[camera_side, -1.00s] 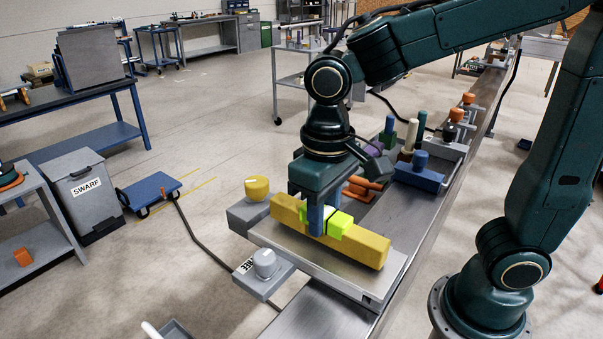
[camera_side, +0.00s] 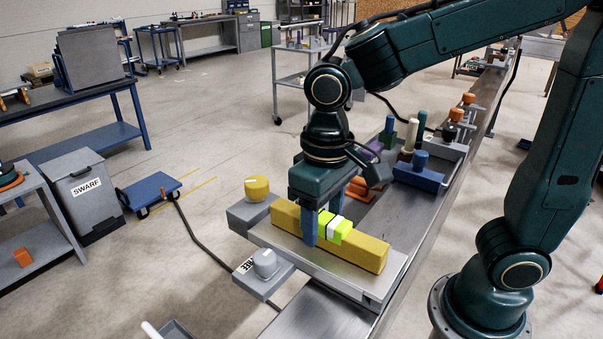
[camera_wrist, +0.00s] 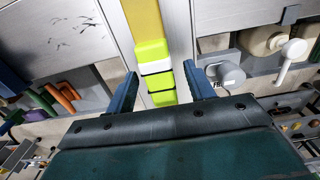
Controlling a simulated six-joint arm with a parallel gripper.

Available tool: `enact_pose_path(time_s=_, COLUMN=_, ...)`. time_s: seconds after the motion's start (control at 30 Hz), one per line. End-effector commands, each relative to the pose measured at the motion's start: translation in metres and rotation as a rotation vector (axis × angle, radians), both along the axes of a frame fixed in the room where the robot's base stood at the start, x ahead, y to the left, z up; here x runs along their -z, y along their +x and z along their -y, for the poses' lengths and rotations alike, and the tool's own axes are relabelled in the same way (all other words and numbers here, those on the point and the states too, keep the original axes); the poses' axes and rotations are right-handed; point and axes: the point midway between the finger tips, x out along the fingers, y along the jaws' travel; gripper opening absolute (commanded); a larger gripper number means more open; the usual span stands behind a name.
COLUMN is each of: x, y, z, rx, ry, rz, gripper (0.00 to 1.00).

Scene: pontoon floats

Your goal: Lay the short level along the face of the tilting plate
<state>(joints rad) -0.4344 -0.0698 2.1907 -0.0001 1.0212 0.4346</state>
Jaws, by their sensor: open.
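The short level, a long yellow bar (camera_side: 365,250) with a lime-green, black and white middle, lies along the face of the grey tilting plate (camera_side: 335,283). The level also shows in the wrist view (camera_wrist: 153,55), running between my fingers. My gripper (camera_side: 323,217) is open, with its blue fingers on either side of the green middle. In the wrist view the gripper (camera_wrist: 159,88) has a gap between each finger and the level. The level's underside and the far side of the plate are hidden.
A yellow knob (camera_side: 257,188) on a grey block stands at the plate's left corner. A grey knob (camera_side: 265,263) on a bracket with a partly hidden label sits at its front.

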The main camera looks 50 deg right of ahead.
Motion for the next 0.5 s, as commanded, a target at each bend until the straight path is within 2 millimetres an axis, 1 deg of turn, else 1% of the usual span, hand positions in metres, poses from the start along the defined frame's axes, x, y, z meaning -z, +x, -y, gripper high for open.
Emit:
enact_pose_path(time_s=0.17, x=-0.005, y=0.001, z=0.0, rx=0.0, ry=0.001, rz=0.002, gripper=0.53)
enact_pose_path(time_s=0.27, x=-0.012, y=0.001, z=0.0, rx=0.0, ry=0.002, rz=0.003, gripper=0.53)
enact_pose_path(time_s=0.37, x=-0.022, y=0.001, z=0.0, rx=0.0, ry=0.002, rz=0.004, gripper=0.53)
enact_pose_path(time_s=0.5, x=-0.042, y=0.001, z=-0.001, rx=0.0, ry=0.002, rz=0.005, gripper=0.53)
